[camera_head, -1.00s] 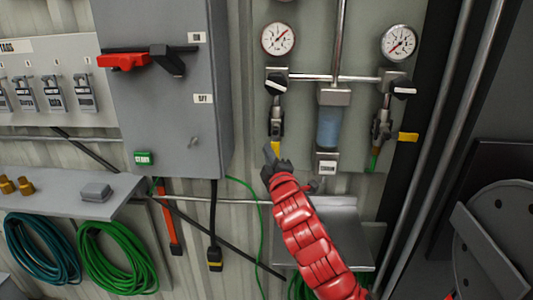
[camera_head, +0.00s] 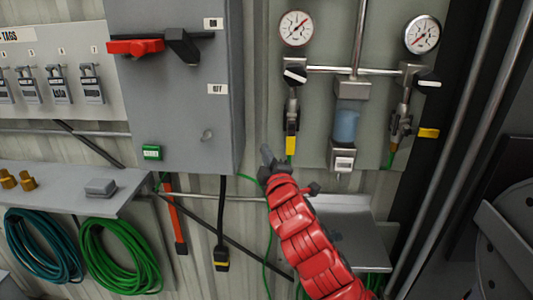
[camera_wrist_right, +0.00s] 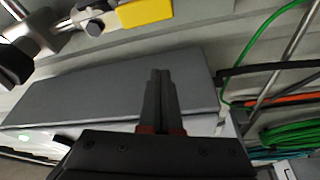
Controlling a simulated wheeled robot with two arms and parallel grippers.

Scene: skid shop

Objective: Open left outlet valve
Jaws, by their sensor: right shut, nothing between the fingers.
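The left outlet valve (camera_head: 292,108) is on the grey panel, below the left gauge. Its yellow handle (camera_head: 291,146) hangs downward, and a green hose runs below it. The yellow handle (camera_wrist_right: 145,12) also shows at the top edge of the right wrist view. My right gripper (camera_head: 267,156) is left of the yellow handle and slightly lower, with a visible gap between them. In the right wrist view its fingers (camera_wrist_right: 161,88) are together with nothing between them. My left gripper is out of view.
The right outlet valve (camera_head: 403,115) has a yellow handle (camera_head: 428,133) pointing sideways. A filter bowl (camera_head: 346,125) sits between the valves. A grey electrical box (camera_head: 178,90) is at left, and a metal shelf (camera_head: 345,230) is below the panel.

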